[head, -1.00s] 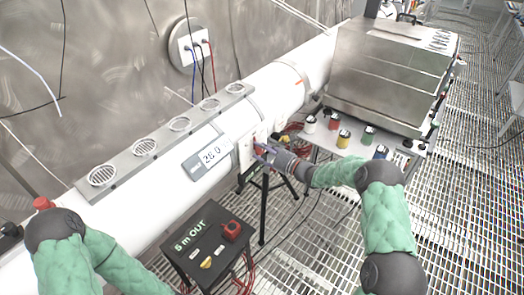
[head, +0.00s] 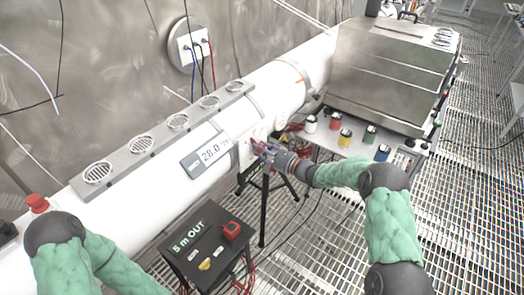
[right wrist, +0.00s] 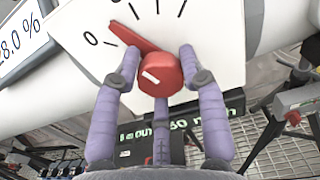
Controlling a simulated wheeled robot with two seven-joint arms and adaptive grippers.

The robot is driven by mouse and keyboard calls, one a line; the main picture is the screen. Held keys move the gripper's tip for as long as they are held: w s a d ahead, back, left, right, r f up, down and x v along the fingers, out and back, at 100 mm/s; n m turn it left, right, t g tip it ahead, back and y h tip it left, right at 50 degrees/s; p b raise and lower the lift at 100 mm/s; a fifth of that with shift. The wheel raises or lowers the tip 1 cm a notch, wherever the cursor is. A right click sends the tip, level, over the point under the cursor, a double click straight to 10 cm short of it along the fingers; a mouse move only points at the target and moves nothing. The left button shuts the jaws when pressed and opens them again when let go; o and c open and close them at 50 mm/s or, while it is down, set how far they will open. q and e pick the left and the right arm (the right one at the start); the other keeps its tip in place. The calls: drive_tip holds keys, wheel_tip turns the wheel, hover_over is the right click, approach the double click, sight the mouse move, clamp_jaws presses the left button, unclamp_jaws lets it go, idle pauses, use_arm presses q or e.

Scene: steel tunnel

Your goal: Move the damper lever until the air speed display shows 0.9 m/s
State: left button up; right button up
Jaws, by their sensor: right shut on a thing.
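The red damper lever (right wrist: 160,75) is a round knob with a pointer on a white dial plate (right wrist: 222,30). Its pointer tip aims up and left, a little past the 0 mark in the right wrist view. In the head view this gripper (head: 264,153) is at the plate on the white duct's side. A grey display (head: 206,155) on the duct reads 28.0, and the wrist view shows a % sign after it. I see no m/s reading. My left gripper is out of view.
A black box marked "5 m OUT" (head: 205,248) stands below the duct. A black tripod leg stands under the duct. Grating floor lies open at right.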

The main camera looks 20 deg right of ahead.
drive_tip(key=o, duration=1.1)
drive_tip(key=shift+w+d+r, duration=0.1)
drive_tip(key=shift+w+r, duration=0.05)
drive_tip(key=shift+r, duration=0.3)
drive_tip(key=shift+o, duration=0.2)
drive_tip(key=shift+f, duration=0.1)
drive_tip(key=shift+f, duration=0.1)
drive_tip(key=v, duration=1.2)
